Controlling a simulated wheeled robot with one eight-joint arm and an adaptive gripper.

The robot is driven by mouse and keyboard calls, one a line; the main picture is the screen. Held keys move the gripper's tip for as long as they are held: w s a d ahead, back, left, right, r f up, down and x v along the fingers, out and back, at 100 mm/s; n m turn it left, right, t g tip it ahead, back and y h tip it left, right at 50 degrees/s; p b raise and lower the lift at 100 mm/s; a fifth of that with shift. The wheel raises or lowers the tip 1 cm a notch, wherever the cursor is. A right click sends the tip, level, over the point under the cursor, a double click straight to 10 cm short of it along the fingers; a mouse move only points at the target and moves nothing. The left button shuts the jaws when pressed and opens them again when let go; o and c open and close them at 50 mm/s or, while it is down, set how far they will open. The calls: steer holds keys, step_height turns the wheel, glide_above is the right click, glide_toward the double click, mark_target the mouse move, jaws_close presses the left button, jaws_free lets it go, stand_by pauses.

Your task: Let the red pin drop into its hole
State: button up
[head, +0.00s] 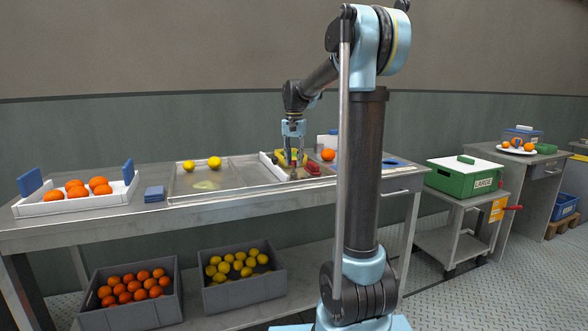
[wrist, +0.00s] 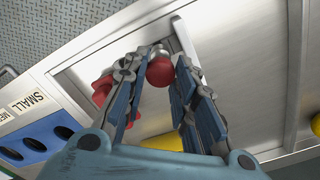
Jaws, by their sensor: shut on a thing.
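My gripper (wrist: 160,80) is shut on the red pin (wrist: 160,72), whose round red head shows between the fingertips in the wrist view. A second red part (wrist: 102,90) lies just left of the fingers in the wrist view; a red piece (head: 313,169) also shows right of my gripper in the head view.
A panel with a SMALL label and dark holes in blue (wrist: 45,135) lies at lower left in the wrist view. A yellow fruit or part (wrist: 316,124) is at the right edge. On the bench (head: 120,222) are an orange (head: 328,155) and a white tray (head: 75,204) of oranges.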

steer(key=shift+f, duration=0.6)
steer(key=o, duration=1)
steer(key=shift+o, duration=0.2)
step_height(320, 180, up, 12)
steer(key=s+d+f+n, duration=0.1)
steer(key=s+d+f, duration=0.1)
steer(key=s+f, duration=0.35)
steer(key=s+d+f+n+t, duration=0.1)
steer(key=s+d+f, duration=0.1)
steer(key=s, duration=0.6)
steer(key=s+d+f, duration=0.2)
steer(key=s+f, duration=0.1)
steer(key=s, duration=0.3)
steer(key=s+d+f+n+t, duration=0.1)
steer(key=s+d+f+n, duration=0.1)
steer(key=s+f, duration=1.6)
step_height(320, 180, down, 2)
steer(key=shift+d+f+n, duration=0.2)
steer(key=shift+d+n, duration=0.05)
steer(key=shift+n, duration=0.15)
